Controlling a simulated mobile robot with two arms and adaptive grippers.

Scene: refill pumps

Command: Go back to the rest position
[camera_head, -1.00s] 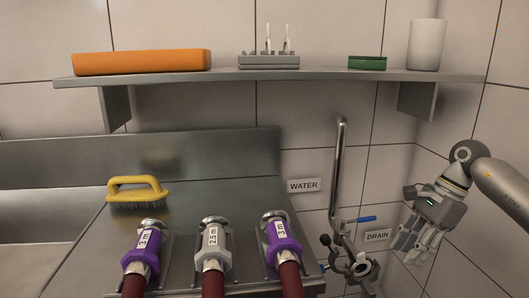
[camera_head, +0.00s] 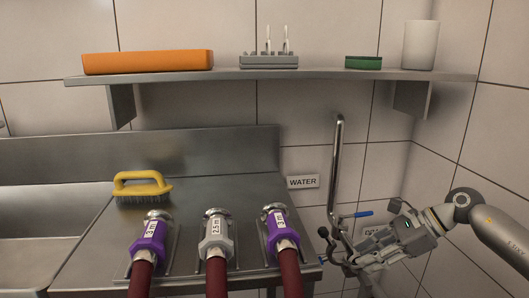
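My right gripper (camera_head: 362,262) is at the lower right, its arm coming in from the right edge. Its fingers point left and overlap the lower part of the drain pipe fitting in the picture. Whether they touch it, and whether they are open or shut, I cannot tell. The upright metal pipe (camera_head: 337,170) with a blue-handled valve (camera_head: 362,214) stands just left of the gripper. The DRAIN label is mostly hidden behind the gripper. My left gripper is not in view.
Three hoses with couplings, two purple (camera_head: 149,235) (camera_head: 280,222) and one grey (camera_head: 216,231), lie on the steel counter. A yellow brush (camera_head: 142,185) sits behind them. A shelf (camera_head: 300,75) above holds an orange box, a grey rack, a green sponge and a white cup.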

